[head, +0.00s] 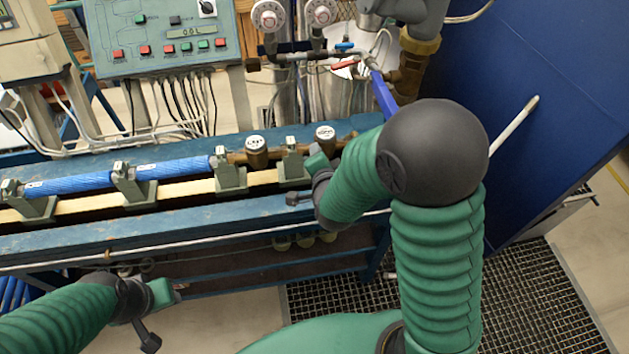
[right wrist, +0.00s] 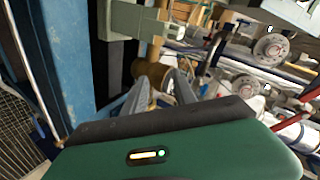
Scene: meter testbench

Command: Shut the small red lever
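The small red lever (head: 345,64) sits on the pipework at the back, below a small blue lever (head: 344,45). It lies roughly along the pipe, tilted slightly. My right gripper (head: 317,156) is in front of and below the lever, over the bench by the brown pipe end, clearly apart from it. In the right wrist view its two grey fingers (right wrist: 162,86) are spread with nothing visible between them. I cannot surely pick out the small lever in that view. My left gripper (head: 172,290) is low in front of the bench, far from the lever; its fingers are too small to read.
The blue bench (head: 230,215) carries clamps and meters (head: 256,146). A large blue lever (head: 383,95) hangs right of the red one. Two round dials (head: 268,15) stand above, with a control panel (head: 165,35) to the left. A blue wall (head: 540,90) bounds the right.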

